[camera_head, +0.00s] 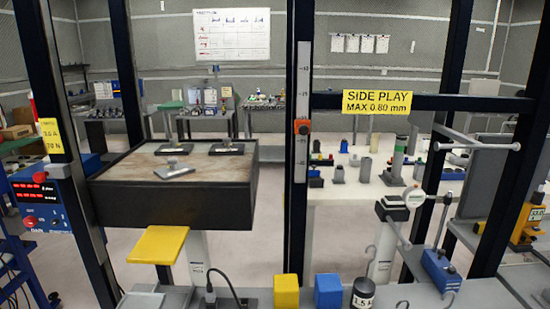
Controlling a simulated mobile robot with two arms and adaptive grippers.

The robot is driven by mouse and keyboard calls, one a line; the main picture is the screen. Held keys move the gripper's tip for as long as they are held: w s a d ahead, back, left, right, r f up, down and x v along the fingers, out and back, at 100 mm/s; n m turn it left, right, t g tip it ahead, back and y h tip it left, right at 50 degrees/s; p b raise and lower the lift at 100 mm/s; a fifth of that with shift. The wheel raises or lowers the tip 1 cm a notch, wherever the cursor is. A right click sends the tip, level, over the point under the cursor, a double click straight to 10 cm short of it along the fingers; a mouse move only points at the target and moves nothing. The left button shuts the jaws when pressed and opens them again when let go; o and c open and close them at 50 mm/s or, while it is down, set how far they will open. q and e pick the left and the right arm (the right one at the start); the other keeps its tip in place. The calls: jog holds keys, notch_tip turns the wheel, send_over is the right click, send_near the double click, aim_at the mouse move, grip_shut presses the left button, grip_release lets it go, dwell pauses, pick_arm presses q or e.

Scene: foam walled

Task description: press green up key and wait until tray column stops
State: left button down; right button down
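A wide black tray (170,209) with a brown speckled top stands at left centre. A pale column (197,256) shows below it. A grey flat piece with a knob (174,170) and two dark flat pieces lie on the tray. A blue control box (45,205) with red lit displays and red knobs is at the far left; I cannot make out a green key on it. An upright white scale (302,80) with an orange slider (303,126) is on the dark post right of the tray. Neither of my grippers shows.
Dark upright posts (299,220) and a crossbar with a yellow "SIDE PLAY" sign (377,103) stand close by. A dial gauge stand (440,270) is at right.

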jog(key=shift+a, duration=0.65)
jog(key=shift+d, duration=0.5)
